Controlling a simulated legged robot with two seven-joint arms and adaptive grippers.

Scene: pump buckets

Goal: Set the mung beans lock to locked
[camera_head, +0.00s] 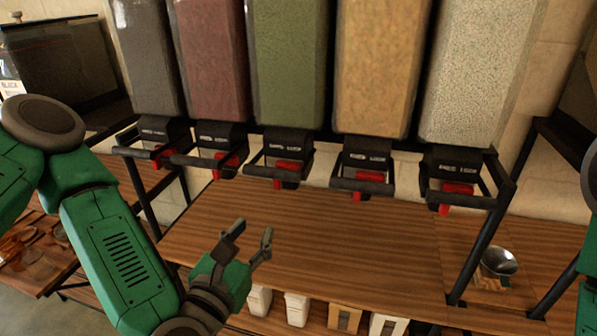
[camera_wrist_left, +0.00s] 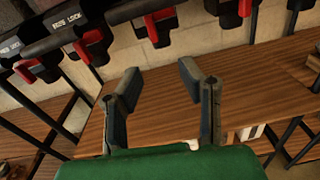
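The mung beans are most likely the green dispenser (camera_head: 291,60), the middle one in the row. Its black valve (camera_head: 281,148) carries a red lock piece (camera_head: 288,168) at the lower right, above the wooden table. My left gripper (camera_head: 252,232) is open and empty, below and left of that valve and apart from it. In the left wrist view my left gripper (camera_wrist_left: 158,82) has its two fingers spread with nothing between them. Several black valves with red lock pieces show above the fingers there; I cannot tell which is the mung beans one. My right gripper is out of view.
Other dispensers, grey (camera_head: 144,60), dark red (camera_head: 212,60), orange (camera_head: 378,70) and speckled pale (camera_head: 475,75), hang alongside with black handle bars. A metal bucket (camera_head: 499,262) stands at the right. The wooden table (camera_head: 330,240) is clear in the middle. Black posts flank it.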

